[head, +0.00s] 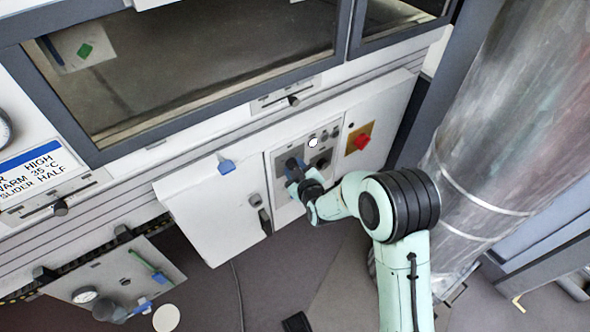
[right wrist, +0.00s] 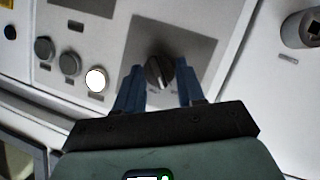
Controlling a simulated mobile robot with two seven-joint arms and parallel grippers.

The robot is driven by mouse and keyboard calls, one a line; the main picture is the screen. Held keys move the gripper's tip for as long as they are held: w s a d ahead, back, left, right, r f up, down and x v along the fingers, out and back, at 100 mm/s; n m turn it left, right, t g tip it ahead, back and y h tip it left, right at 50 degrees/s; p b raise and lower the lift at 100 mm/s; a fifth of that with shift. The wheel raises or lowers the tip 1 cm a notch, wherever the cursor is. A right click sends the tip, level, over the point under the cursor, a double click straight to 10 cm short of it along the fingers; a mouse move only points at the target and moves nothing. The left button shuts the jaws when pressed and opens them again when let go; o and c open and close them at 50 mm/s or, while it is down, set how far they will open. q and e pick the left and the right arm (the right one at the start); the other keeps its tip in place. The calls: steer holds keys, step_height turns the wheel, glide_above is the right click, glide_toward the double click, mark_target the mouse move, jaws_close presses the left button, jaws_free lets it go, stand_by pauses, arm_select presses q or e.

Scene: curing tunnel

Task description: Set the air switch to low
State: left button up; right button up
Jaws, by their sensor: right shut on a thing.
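The air switch is a dark rotary knob (right wrist: 158,72) on a grey square plate (right wrist: 198,50) of the control panel. My right gripper (right wrist: 159,86) has its two blue fingers on either side of the knob, shut on it. A pale pointer line shows on the knob's face, but the position labels are too small to read. In the head view my right gripper (head: 294,170) reaches the left part of the panel (head: 283,208) and hides most of the knob. My left gripper is not in view.
A lit white button (head: 313,141) and grey buttons (head: 335,131) sit close to the knob. A red emergency stop (head: 362,141) on yellow is to the right. A white cabinet door (head: 212,205) is to the left. A large metal duct (head: 490,150) stands right of my arm.

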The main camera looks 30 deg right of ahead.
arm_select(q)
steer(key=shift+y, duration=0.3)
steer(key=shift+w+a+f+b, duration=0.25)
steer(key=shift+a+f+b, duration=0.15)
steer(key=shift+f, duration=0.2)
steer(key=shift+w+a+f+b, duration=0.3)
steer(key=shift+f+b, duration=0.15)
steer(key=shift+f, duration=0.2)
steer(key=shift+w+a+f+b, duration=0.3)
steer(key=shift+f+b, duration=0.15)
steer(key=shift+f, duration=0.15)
arm_select(e)
steer(key=shift+d+r+m+g+y, duration=0.1)
steer(key=shift+d+m+g+y, duration=0.1)
steer(key=shift+m+y, duration=0.9)
steer(key=shift+d+m+g+y, duration=0.1)
steer(key=shift+d+m+y, duration=0.1)
steer(key=shift+m+y, duration=0.9)
steer(key=shift+m+h, duration=0.3)
steer(key=o, duration=1)
steer(key=shift+o, duration=0.2)
